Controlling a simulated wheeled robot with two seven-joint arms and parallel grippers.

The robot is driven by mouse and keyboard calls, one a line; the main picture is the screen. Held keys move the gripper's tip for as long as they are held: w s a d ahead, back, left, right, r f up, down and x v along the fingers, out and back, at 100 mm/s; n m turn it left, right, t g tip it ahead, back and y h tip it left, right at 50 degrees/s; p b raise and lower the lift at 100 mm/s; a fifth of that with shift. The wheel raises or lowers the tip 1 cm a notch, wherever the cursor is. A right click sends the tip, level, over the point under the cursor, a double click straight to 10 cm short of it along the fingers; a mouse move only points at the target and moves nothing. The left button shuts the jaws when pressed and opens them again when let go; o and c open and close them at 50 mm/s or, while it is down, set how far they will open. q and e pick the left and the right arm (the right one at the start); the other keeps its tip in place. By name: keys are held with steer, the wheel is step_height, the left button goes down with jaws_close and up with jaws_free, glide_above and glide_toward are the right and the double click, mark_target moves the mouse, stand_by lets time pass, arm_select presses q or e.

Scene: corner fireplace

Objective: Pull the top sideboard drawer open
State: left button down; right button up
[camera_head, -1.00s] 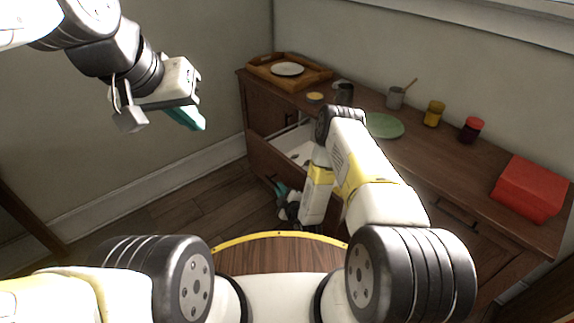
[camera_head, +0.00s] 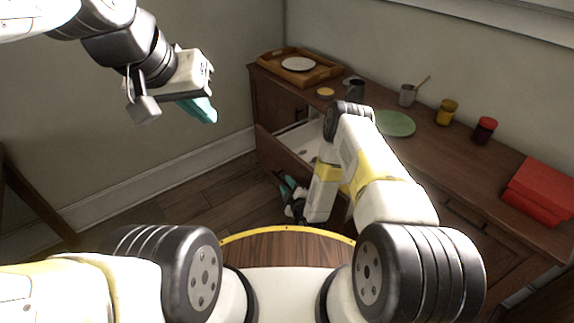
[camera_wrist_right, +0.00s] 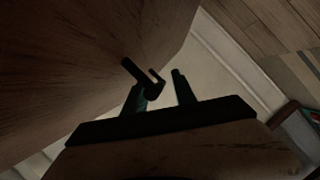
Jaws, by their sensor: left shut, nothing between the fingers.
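The top sideboard drawer (camera_head: 277,155) stands partly open at the left part of the brown sideboard (camera_head: 463,165), its pale inside showing. My right gripper (camera_head: 291,188) is low in front of the drawer's face, partly hidden by my right arm. In the right wrist view, the fingers of my right gripper (camera_wrist_right: 160,92) are apart, with pale floor edging visible between them. A dark handle (camera_wrist_right: 143,78) overlaps the left finger beside a wooden panel; I cannot tell whether they touch. My left gripper (camera_head: 202,108) is shut and empty, raised in the air left of the sideboard.
Floor left of the drawer is clear.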

steer(key=v, duration=0.7)
steer(key=shift+s, duration=0.35)
steer(key=shift+d+r, duration=0.1)
